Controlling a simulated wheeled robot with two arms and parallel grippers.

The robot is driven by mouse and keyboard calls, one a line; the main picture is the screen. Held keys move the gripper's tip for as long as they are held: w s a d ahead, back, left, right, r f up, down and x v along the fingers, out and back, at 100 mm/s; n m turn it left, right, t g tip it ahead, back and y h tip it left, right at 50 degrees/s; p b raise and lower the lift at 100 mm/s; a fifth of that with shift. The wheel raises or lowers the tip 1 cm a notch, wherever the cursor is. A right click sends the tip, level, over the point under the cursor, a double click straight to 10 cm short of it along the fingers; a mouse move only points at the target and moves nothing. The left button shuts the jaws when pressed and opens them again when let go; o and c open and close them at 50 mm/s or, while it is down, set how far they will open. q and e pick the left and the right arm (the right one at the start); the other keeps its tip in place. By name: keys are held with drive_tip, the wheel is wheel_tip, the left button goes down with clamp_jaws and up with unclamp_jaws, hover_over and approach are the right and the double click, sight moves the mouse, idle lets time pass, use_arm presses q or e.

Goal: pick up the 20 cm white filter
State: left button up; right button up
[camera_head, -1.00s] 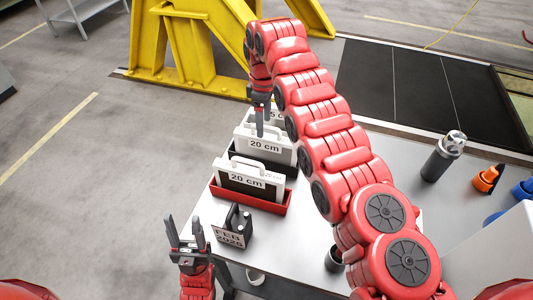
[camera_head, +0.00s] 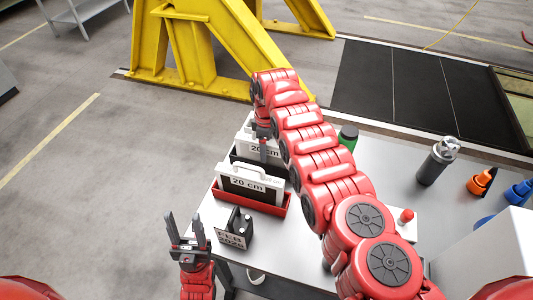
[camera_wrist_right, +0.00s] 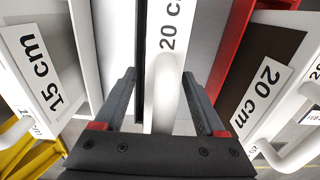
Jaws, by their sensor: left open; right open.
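The white 20 cm filter (camera_wrist_right: 178,70) has a white frame and a label. In the right wrist view its handle (camera_wrist_right: 163,105) stands between the two fingers of my right gripper (camera_wrist_right: 160,84). The fingers are apart, one on each side. In the head view this filter (camera_head: 244,142) stands in a black tray (camera_head: 233,157), partly hidden by my right gripper (camera_head: 263,155). A second 20 cm filter (camera_head: 248,183), with a dark panel, stands in a red tray (camera_head: 254,200) in front. My left gripper (camera_head: 184,217) is open and empty, left of the table.
A 15 cm filter (camera_wrist_right: 36,62) stands on the other side in the wrist view.

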drive_tip(key=c, duration=1.1)
clamp_jaws()
drive_tip(key=shift+r, duration=0.1)
